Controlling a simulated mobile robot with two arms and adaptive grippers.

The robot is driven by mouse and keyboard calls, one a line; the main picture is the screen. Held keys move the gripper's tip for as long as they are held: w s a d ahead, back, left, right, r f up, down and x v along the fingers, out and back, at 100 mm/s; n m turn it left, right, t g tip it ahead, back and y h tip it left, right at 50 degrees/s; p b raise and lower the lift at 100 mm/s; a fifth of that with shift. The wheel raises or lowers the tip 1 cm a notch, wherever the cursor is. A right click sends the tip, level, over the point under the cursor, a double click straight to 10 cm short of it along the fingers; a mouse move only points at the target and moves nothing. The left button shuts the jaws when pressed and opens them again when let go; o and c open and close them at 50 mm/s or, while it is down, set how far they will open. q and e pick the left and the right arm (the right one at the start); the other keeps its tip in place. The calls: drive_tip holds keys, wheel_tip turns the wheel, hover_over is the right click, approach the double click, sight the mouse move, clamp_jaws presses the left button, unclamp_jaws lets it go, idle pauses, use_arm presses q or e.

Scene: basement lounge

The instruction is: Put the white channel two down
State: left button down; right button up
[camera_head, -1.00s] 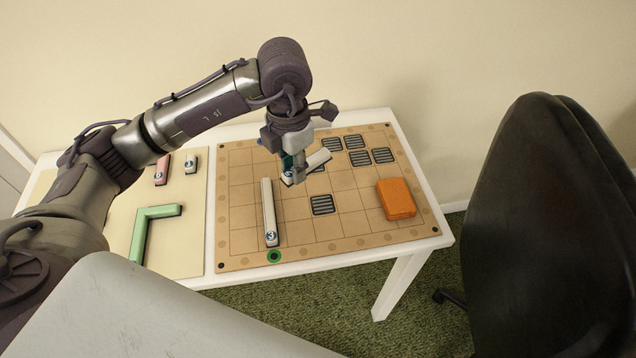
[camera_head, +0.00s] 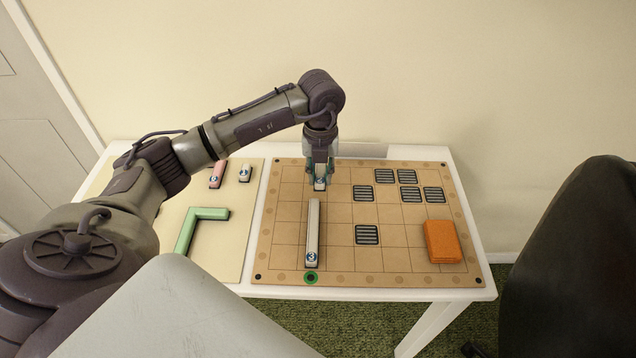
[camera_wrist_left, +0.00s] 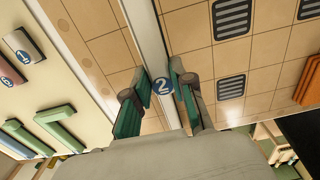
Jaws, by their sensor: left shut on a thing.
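The white channel two (camera_wrist_left: 147,32) is between the fingers of my left gripper (camera_wrist_left: 155,90) in the wrist view. Its blue "2" disc sits between the fingertips and its body runs toward the far side of the board. In the head view my left gripper (camera_head: 320,180) points down over the far left part of the tan grid board (camera_head: 290,235). Only the channel's "2" end (camera_head: 320,184) shows there; I cannot tell whether it touches the board. The white channel three (camera_head: 313,228) lies on the board nearer me, roughly in line with it. My right gripper is not in view.
Several dark grates (camera_head: 367,234) and an orange block (camera_head: 442,242) are on the board's right. A green L-piece (camera_head: 203,214), a pink piece (camera_head: 217,176) and a small white piece (camera_head: 245,173) lie on the left mat. A dark chair (camera_head: 575,265) stands at right.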

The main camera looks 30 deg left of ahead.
sight(315, 193)
use_arm(q)
drive_tip(key=shift+w+a+f, duration=0.25)
drive_tip(key=shift+a+f, duration=0.15)
drive_tip(key=shift+a, duration=0.15)
drive_tip(key=shift+w+a+f, duration=0.25)
drive_tip(key=shift+a+f, duration=0.1)
drive_tip(key=shift+a, duration=0.2)
wheel_tip(315, 193, down, 4)
drive_tip(key=shift+r+p, duration=0.1)
drive_tip(key=shift+p, duration=0.2)
drive_tip(key=shift+f, duration=0.2)
drive_tip(key=c, duration=1)
unclamp_jaws()
drive_tip(key=shift+r, duration=0.15)
